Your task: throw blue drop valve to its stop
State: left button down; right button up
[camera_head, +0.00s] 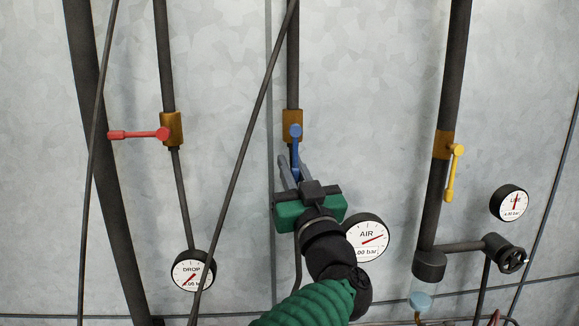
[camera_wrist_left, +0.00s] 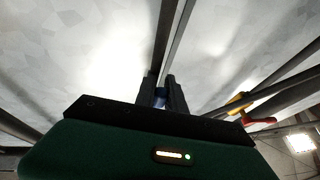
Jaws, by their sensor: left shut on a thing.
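The blue valve lever (camera_head: 296,138) sits on a brass valve body (camera_head: 292,122) on the middle vertical pipe. Its handle points down from the hub. My left gripper (camera_head: 292,168) is below the hub, with its fingers shut on the lower part of the blue handle and hiding its end. In the left wrist view, a bit of blue lever (camera_wrist_left: 160,97) shows between the dark fingers (camera_wrist_left: 161,88). The AIR gauge (camera_head: 368,238) is just right of and below my left gripper, partly covered by my arm. My right gripper is not seen.
A red lever (camera_head: 138,134) points left on the left pipe, above the DROP gauge (camera_head: 193,270). A yellow lever (camera_head: 453,175) hangs down on the right pipe, near the LINE gauge (camera_head: 510,203). A thin dark rod (camera_head: 245,150) crosses diagonally left of my gripper.

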pick_arm(q)
jog(key=shift+a+r, duration=0.15)
jog(key=shift+r, duration=0.2)
jog(key=c, duration=1.8)
grip_release()
jog(key=shift+o, duration=2)
jog(key=shift+w+f, duration=0.2)
jog(key=shift+w+d+f, duration=0.1)
jog(key=shift+w+d, duration=0.05)
jog(key=shift+d, duration=0.1)
jog(key=b+v, duration=0.7)
jog(key=v, duration=0.9)
jog(key=shift+s+d+f, duration=0.2)
jog(key=shift+s+f, duration=0.05)
jog(key=shift+s, duration=0.05)
